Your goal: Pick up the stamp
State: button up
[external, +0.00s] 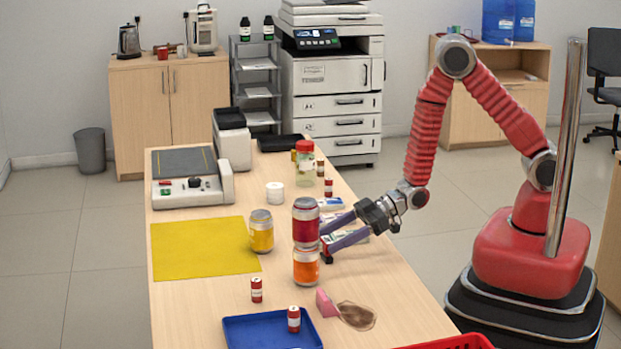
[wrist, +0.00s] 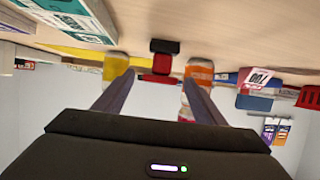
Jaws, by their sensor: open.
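In the wrist view, which looks upside down, a red and black object, apparently the stamp (wrist: 162,62), stands on the counter between the lines of my fingers. Its black part is at the counter side. My gripper (external: 324,243) is open and low over the counter, reaching left; its two fingers also show in the wrist view (wrist: 159,78), with nothing held. A red can (external: 306,222) appears stacked on an orange can (external: 306,267), close beside the fingertips.
A yellow can (external: 262,232) stands on the other side, by the yellow mat (external: 195,250). White boxes (external: 330,204) lie behind the gripper.

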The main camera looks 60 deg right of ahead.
aim_at(327, 240)
jog(key=shift+x, duration=1)
jog(key=c, duration=1.2)
jog(key=shift+o, duration=0.2)
jog(key=shift+r, duration=5.05)
